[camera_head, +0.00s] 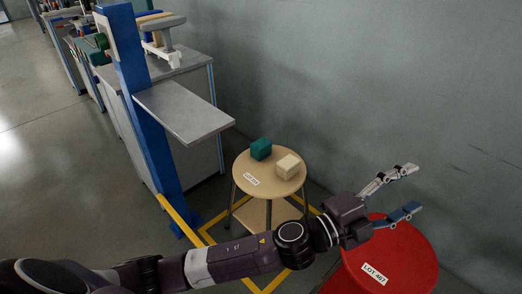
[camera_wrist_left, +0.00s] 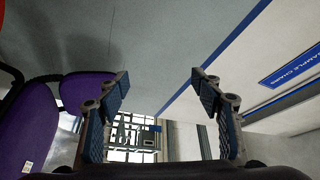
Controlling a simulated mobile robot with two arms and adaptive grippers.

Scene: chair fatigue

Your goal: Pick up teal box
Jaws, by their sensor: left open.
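The teal box (camera_head: 261,149) sits on a round wooden stool (camera_head: 242,172), towards its back left. A cream box (camera_head: 288,166) sits beside it on the same stool, to the right and nearer. My left gripper (camera_head: 412,188) is open and empty, above the red round stool and to the right of the wooden stool, its fingers pointing right, away from the teal box. In the left wrist view both fingers (camera_wrist_left: 160,90) are spread apart with nothing between them. The teal box does not show in the wrist view. My right gripper is not in view.
A red round stool (camera_head: 415,262) with a "LOT 467" label stands at lower right, under my gripper. A blue post (camera_head: 150,120) with a grey plate (camera_head: 185,110) rises left of the wooden stool. A grey wall (camera_head: 350,80) stands behind. Purple seats (camera_wrist_left: 85,90) show in the wrist view.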

